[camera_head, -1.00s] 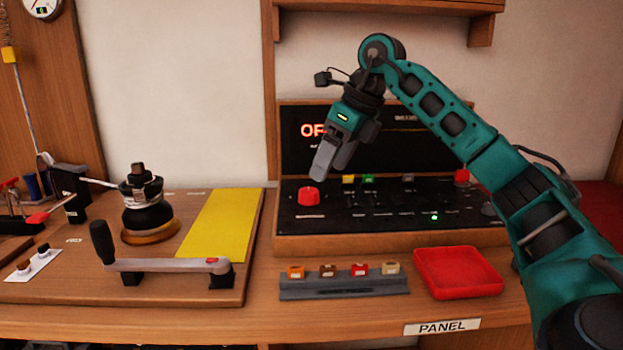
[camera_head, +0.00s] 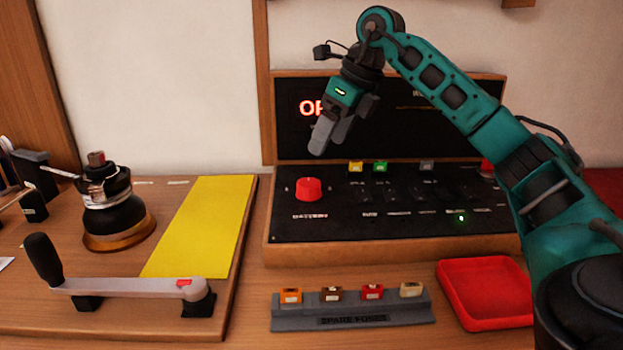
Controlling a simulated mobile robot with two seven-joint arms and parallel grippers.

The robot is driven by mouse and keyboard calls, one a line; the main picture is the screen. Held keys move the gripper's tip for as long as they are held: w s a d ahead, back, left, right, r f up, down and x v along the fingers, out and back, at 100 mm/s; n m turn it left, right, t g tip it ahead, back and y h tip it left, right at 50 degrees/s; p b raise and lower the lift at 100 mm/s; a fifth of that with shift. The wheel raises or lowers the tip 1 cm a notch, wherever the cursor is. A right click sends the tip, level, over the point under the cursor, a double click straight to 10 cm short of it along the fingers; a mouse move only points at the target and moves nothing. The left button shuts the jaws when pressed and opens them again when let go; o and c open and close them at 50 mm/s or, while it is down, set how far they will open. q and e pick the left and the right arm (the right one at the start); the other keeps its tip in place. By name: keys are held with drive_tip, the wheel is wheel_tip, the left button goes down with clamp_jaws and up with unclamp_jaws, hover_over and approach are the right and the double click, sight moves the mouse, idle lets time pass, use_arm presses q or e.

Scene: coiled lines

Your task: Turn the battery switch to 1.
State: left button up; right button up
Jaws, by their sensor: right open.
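The battery switch is a red knob (camera_head: 309,189) at the left of the black panel (camera_head: 340,222), above a label that seems to read BATTERY. Which mark the knob points to is too small to tell. A dark display (camera_head: 295,142) behind it shows red letters beginning "O", partly hidden by my gripper. My right gripper (camera_head: 322,140) is open and empty, fingers pointing down, above and slightly right of the knob and apart from it. My left gripper is not in view.
Yellow, green, grey and red pieces line the panel's back; a green light (camera_head: 461,218) glows at its right. In front are a spare fuse rack (camera_head: 350,315) and a red tray (camera_head: 486,293). A winch (camera_head: 108,205) and crank handle (camera_head: 125,287) stand left.

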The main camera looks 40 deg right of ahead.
sight(309, 182)
drive_tip(key=b+x, duration=0.2)
drive_tip(key=x, duration=0.8)
drive_tip(key=shift+f, duration=0.15)
drive_tip(key=shift+c, duration=0.7)
drive_tip(key=c, duration=0.9)
